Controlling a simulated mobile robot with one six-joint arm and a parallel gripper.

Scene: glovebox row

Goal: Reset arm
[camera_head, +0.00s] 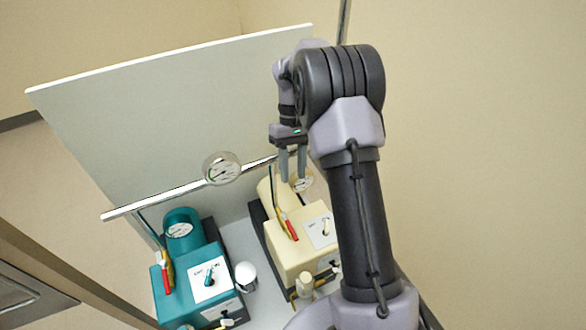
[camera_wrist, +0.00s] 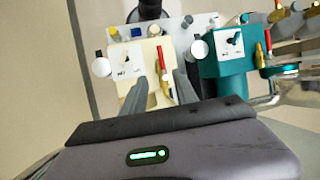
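My gripper (camera_head: 292,165) points down in front of the grey panel, above the back end of the cream pump unit (camera_head: 286,240). In the head view its two fingers stand slightly apart with nothing seen between them. In the wrist view the fingers (camera_wrist: 168,95) also show a gap, with the cream unit (camera_wrist: 128,62) behind them. My arm stretches up from the lower right and hides part of the cream unit's right side.
A teal pump unit (camera_head: 190,264) stands left of the cream one, with a white-topped cylinder (camera_head: 245,275) between them. A metal rail (camera_head: 150,203) with a round gauge (camera_head: 221,168) runs along the upright grey panel (camera_head: 160,110). The beige wall (camera_head: 480,150) at right is bare.

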